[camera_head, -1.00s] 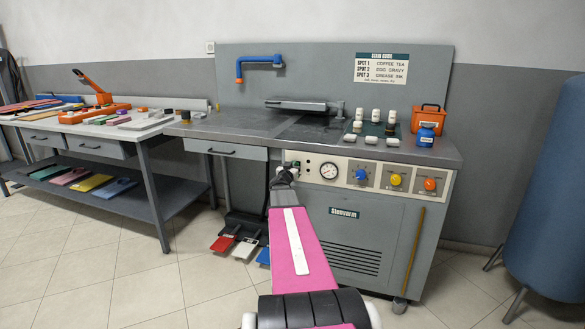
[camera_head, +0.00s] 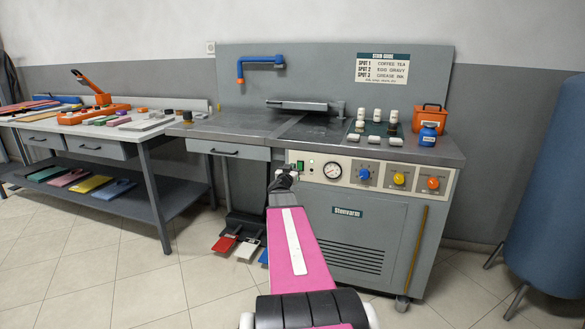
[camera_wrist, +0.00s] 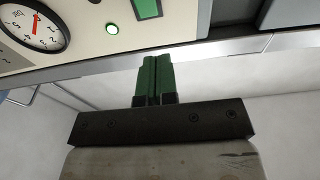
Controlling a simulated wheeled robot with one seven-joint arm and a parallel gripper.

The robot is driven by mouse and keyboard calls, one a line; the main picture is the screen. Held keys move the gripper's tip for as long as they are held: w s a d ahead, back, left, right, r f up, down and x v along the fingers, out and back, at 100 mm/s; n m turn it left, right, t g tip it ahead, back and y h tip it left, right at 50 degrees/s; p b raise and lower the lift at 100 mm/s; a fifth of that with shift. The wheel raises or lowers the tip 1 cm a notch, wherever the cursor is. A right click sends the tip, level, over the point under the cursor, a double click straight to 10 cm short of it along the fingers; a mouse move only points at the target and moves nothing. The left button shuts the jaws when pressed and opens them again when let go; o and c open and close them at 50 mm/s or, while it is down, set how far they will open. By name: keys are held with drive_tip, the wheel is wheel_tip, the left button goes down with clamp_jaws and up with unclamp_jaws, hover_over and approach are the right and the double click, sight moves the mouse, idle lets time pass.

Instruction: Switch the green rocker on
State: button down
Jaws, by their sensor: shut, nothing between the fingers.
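The green rocker (camera_head: 300,165) sits at the left end of the cream control panel (camera_head: 345,172). My gripper (camera_head: 290,172) is at the panel's left end, just below and left of the rocker. In the wrist view its two green fingers (camera_wrist: 154,58) are shut together and empty. Their tips point toward the panel's edge and are apart from the rocker. Which way the rocker is tipped cannot be told.
A pressure gauge (camera_head: 332,171) and blue (camera_head: 363,174), yellow (camera_head: 399,179) and orange (camera_head: 433,183) knobs line the panel to the right. A drawer (camera_head: 228,151) is at the left. Red, white and blue pedals (camera_head: 224,243) lie below. Bottles (camera_head: 391,116) stand on top.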

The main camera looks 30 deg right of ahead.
drive_tip(key=s+a+r, duration=0.1)
drive_tip(key=s+a, duration=0.4)
drive_tip(key=shift+a, duration=0.4)
drive_tip(key=w+a+f+n+y, duration=0.2)
drive_tip(key=a+f+n+y, duration=0.35)
drive_tip(key=a, duration=0.65)
drive_tip(key=w+a+f+n+y, duration=0.1)
drive_tip(key=a+f+n+y, duration=0.2)
drive_tip(key=a+f+y, duration=0.55)
drive_tip(key=s+a+f+g, duration=0.5)
drive_tip(key=s+a+g, duration=0.1)
drive_tip(key=s, duration=0.3)
drive_tip(key=s+a+f+n+g, duration=0.1)
drive_tip(key=s+a+f+g, duration=0.4)
drive_tip(key=s+a, duration=0.4)
drive_tip(key=shift+s+a+g+y, duration=0.3)
drive_tip(key=shift+g+y, duration=0.1)
drive_tip(key=shift+g, duration=0.5)
drive_tip(key=shift+d, duration=0.1)
